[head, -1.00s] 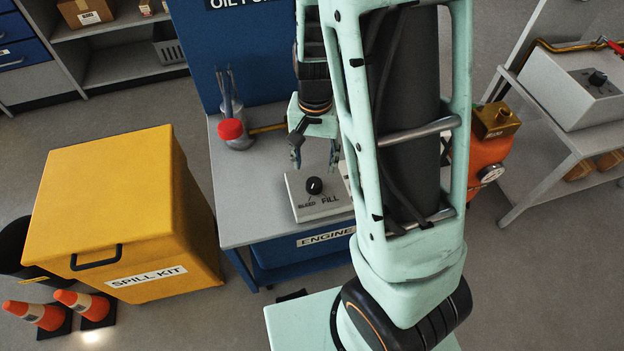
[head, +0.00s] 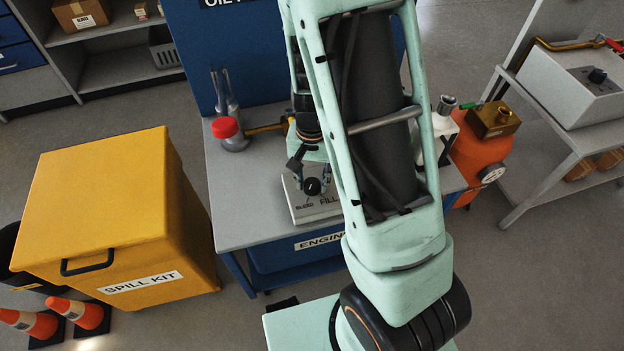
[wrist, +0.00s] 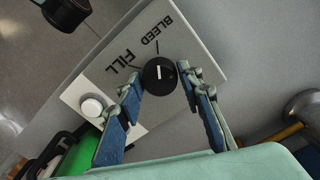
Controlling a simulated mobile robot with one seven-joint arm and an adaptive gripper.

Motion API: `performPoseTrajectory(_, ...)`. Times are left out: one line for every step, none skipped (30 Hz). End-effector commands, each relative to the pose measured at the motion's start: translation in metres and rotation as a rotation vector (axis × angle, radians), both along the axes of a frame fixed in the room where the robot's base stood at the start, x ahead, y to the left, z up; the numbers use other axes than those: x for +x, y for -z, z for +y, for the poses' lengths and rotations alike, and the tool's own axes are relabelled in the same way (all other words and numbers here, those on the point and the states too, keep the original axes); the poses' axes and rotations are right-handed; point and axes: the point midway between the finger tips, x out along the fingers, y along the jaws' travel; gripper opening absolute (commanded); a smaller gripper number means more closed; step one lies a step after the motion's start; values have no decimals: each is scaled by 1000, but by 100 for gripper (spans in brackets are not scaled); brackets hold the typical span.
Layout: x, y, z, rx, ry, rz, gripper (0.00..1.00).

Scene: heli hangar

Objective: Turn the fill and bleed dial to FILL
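The fill and bleed dial is a black round knob (head: 312,186) on a pale box (head: 318,208) on the grey bench. In the wrist view the knob (wrist: 159,76) has a white line that points at the tick beside BLEED. The FILL tick lies to the left of it in that view. My gripper (head: 311,177) is open above the box, its fingers pointing down. In the wrist view its two blue-padded fingertips (wrist: 161,82) stand on either side of the knob with gaps. I cannot tell whether they are level with it.
A yellow spill kit bin (head: 105,200) is at left. An orange tank (head: 482,150) is at right. The bench's left front (head: 240,215) is clear.

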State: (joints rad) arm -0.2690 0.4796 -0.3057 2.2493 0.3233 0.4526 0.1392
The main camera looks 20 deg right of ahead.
Motion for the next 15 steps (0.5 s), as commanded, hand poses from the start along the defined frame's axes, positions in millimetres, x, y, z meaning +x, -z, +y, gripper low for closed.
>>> performPoseTrajectory(0, 0, 0, 0, 0, 0, 26)
performPoseTrajectory(0, 0, 0, 0, 0, 0, 23)
performPoseTrajectory(0, 0, 0, 0, 0, 0, 18)
performPoseTrajectory(0, 0, 0, 0, 0, 0, 15)
performPoseTrajectory(0, 0, 0, 0, 0, 0, 12)
performPoseTrajectory(0, 0, 0, 0, 0, 0, 7)
performPoseTrajectory(0, 0, 0, 0, 0, 0, 6)
performPoseTrajectory(0, 0, 0, 0, 0, 0, 6)
performPoseTrajectory(0, 0, 0, 0, -1, 0, 6)
performPoseTrajectory(0, 0, 0, 0, -3, 0, 6)
performPoseTrajectory(0, 0, 0, 0, -5, 0, 6)
performPoseTrajectory(0, 0, 0, 0, -10, 0, 6)
performPoseTrajectory(0, 0, 0, 0, -15, 0, 6)
performPoseTrajectory(0, 0, 0, 0, -21, 0, 6)
performPoseTrajectory(0, 0, 0, 0, -33, 0, 6)
